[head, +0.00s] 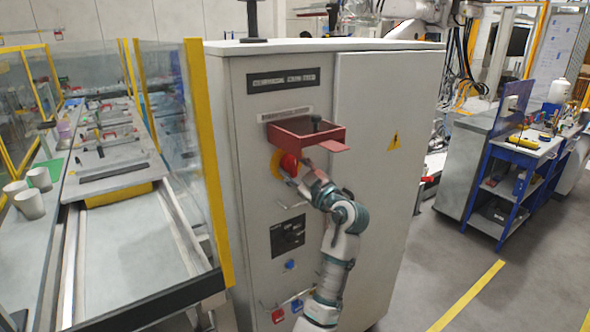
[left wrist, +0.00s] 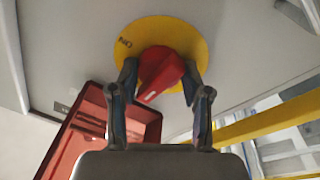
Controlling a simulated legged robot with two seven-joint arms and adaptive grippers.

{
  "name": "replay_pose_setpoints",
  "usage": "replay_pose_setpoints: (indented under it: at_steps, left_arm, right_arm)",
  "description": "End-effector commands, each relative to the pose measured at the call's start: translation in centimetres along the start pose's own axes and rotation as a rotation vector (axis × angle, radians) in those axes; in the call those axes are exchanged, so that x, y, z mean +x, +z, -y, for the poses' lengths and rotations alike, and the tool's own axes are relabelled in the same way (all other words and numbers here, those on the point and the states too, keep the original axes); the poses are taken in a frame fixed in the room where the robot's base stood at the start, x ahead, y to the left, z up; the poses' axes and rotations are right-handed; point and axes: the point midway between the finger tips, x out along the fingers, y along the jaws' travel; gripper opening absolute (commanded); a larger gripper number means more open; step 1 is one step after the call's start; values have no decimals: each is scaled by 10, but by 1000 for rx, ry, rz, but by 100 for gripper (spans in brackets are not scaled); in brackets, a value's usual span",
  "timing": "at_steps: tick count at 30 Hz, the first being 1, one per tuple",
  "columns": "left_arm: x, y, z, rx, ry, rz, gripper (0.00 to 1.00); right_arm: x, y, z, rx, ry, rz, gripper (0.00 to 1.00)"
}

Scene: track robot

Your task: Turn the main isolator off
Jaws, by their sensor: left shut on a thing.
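The main isolator is a red rotary handle (head: 289,164) on a round yellow plate (head: 276,166), on the front of a grey cabinet (head: 250,200). My left gripper (head: 294,171) is at the handle, its arm rising from below. In the left wrist view the red handle (left wrist: 162,70) sits between the two fingers of my left gripper (left wrist: 158,85), which is shut on it. The yellow plate (left wrist: 190,35) shows behind it, with lettering at its left that looks like "ON". My right gripper is not in view.
A red open tray (head: 325,137) juts from the cabinet just above the handle; it also shows in the left wrist view (left wrist: 75,150).

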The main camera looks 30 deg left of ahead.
Motion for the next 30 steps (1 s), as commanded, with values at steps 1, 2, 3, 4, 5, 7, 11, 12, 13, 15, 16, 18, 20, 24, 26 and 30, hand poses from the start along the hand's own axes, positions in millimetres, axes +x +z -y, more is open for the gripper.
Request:
replay_pose_setpoints:
  at_steps: [1,2,3,4,5,7,11,12,13,15,16,18,20,24,26,30]
  left_arm:
    - [0,5,2,4,-6,8,13]
    - [0,5,2,4,-6,8,13]
    - [0,5,2,4,-6,8,13]
    - [0,5,2,5,-6,8,50]
    - [0,5,2,5,-6,8,58]
    - [0,4,2,4,-6,7,73]
    - [0,2,2,2,-4,4,73]
    - [0,2,1,2,-3,3,73]
    - [0,1,1,2,-3,3,73]
    - [0,1,1,1,-2,2,73]
    - [-1,1,1,1,-2,2,73]
    - [-4,1,1,1,-1,2,73]
    - [-10,1,0,1,-1,3,73]
    - [-37,2,0,1,0,3,73]
    - [-52,2,0,0,1,5,73]
    - [-83,3,0,1,-1,5,73]
  right_arm:
    - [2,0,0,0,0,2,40]
    - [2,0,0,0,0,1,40]
    - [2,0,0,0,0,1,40]
    - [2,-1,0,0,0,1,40]
    - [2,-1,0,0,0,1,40]
    - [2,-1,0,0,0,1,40]
    - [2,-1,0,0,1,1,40]
    - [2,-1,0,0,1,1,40]
    - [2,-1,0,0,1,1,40]
    - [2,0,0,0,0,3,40]
    - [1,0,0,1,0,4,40]
    - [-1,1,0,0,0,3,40]
    - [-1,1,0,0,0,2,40]
    - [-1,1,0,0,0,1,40]
    - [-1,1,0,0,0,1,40]
    - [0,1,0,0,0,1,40]
